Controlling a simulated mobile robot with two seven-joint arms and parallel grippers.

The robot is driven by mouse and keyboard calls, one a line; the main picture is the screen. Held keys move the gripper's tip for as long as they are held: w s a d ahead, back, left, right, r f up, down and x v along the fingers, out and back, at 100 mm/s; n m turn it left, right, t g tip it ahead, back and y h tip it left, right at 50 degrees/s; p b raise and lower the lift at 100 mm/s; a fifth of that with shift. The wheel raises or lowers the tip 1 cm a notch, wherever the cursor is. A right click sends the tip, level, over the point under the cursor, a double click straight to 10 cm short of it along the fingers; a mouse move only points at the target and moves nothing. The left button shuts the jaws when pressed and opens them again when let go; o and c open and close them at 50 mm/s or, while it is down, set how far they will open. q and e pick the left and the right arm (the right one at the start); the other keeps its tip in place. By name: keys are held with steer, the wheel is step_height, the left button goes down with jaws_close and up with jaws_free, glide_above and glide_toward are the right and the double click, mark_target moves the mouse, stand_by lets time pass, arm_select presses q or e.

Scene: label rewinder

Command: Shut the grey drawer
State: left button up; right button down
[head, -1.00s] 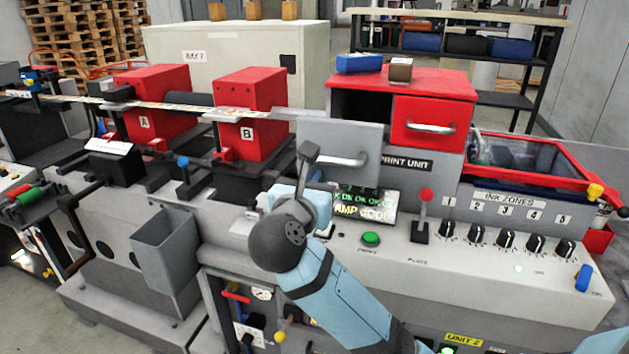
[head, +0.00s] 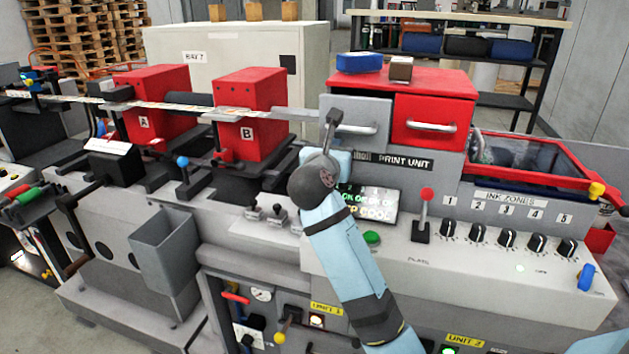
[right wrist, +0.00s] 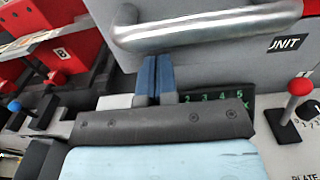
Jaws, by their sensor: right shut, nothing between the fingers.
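The grey drawer (head: 372,112) sits in the red-topped cabinet, left of the red drawer (head: 425,110). My right gripper (head: 333,115) is at the left part of the grey front. In the right wrist view its blue-padded fingers (right wrist: 158,60) are together and empty, tips at the front just below the handle. Contact is hard to tell. My left gripper is not in view.
A blue item (head: 359,62) and a brown box (head: 401,69) stand on the cabinet top. Below are a display (head: 372,205), a green button (head: 372,238) and a red-knobbed lever (head: 425,205). Red block B (head: 250,110) stands to the left.

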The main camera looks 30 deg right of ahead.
steer(key=shift+x, duration=1.5)
steer(key=shift+a, duration=0.1)
